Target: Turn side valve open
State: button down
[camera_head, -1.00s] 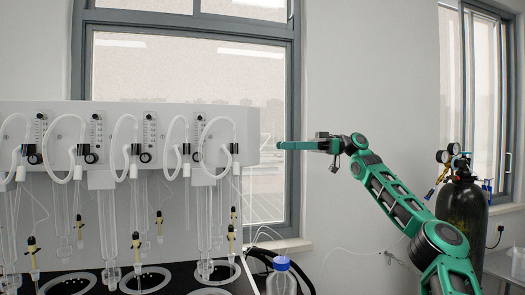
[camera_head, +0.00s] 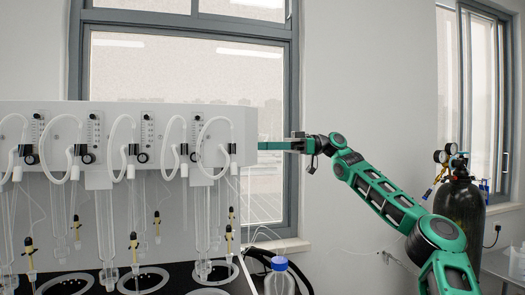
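The white multi distiller (camera_head: 225,115) fills the left side, with flow meters, black knobs (camera_head: 142,157) and looped white hoses along its front. Its right side face is turned away from the camera, and I cannot make out a side valve there. My green gripper (camera_head: 262,146) points left at the distiller's right edge, at about knob height. Its fingertips appear right at that edge; I cannot tell whether they touch. The fingers are seen edge-on as one thin bar, so their opening is hidden.
A bottle with a blue cap (camera_head: 279,264) stands low beside the distiller, near a black hose. A dark gas cylinder (camera_head: 461,210) with gauges stands at the right, behind my arm.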

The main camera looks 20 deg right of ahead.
jog(key=shift+w+r, duration=0.1)
jog(key=h, duration=0.1)
jog(key=d+r+h, duration=0.1)
jog(key=h, duration=0.1)
jog(key=shift+w, duration=0.1)
dwell(0.4)
jog(key=c, duration=2)
grip_release()
jog(key=shift+w+f, duration=0.1)
jog(key=shift+w, duration=0.05)
jog(key=shift+o, duration=0.3)
jog(key=shift+a, duration=0.1)
